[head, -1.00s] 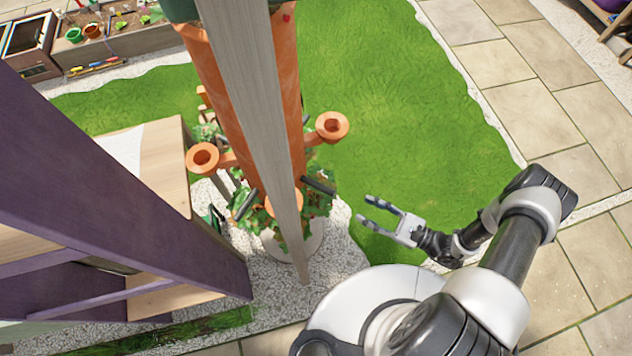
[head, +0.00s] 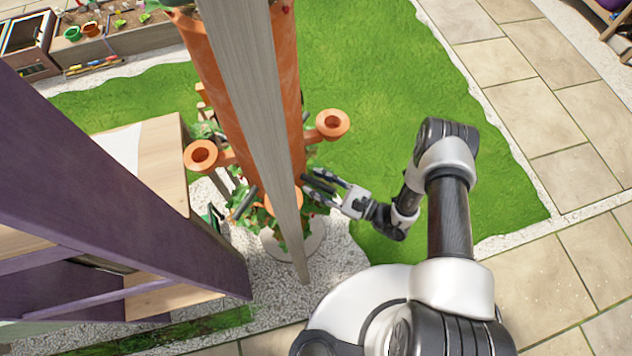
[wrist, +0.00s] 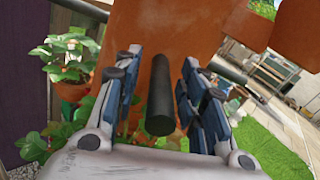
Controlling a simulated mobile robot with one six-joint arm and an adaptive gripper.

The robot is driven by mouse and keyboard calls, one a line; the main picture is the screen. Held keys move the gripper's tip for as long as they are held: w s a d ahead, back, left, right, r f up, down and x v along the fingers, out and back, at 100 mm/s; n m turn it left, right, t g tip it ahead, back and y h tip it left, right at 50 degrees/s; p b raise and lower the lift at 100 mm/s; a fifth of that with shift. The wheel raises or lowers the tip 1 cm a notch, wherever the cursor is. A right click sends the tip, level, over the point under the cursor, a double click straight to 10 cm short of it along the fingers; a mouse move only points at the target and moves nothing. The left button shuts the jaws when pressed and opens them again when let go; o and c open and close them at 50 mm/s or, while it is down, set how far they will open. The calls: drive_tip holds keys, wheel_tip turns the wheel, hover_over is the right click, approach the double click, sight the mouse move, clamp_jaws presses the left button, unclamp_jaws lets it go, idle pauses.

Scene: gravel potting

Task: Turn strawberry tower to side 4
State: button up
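The strawberry tower (head: 287,70) is a tall terracotta column with cup-shaped pockets and leafy plants low down. It stands on a round pale base (head: 316,238), partly hidden by a wooden post. Dark bar handles stick out of it, one at its lower left (head: 245,203). My gripper (head: 312,183) is at the tower's lower right side. In the wrist view my gripper (wrist: 158,68) is open, fingers pointing at the tower wall. A black handle (wrist: 160,105) lies between the fingers, with gaps visible on both sides. I see no side number.
The grey wooden post (head: 255,110) stands in front of the tower. A purple frame (head: 100,170) with wooden shelves fills the left. A potted plant (wrist: 68,58) is left of my gripper in the wrist view. Lawn (head: 390,70) lies open to the right.

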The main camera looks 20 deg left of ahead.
drive_tip(key=shift+w+a, duration=0.1)
drive_tip(key=shift+a, duration=0.25)
drive_tip(key=shift+c, duration=0.3)
clamp_jaws()
idle(0.4)
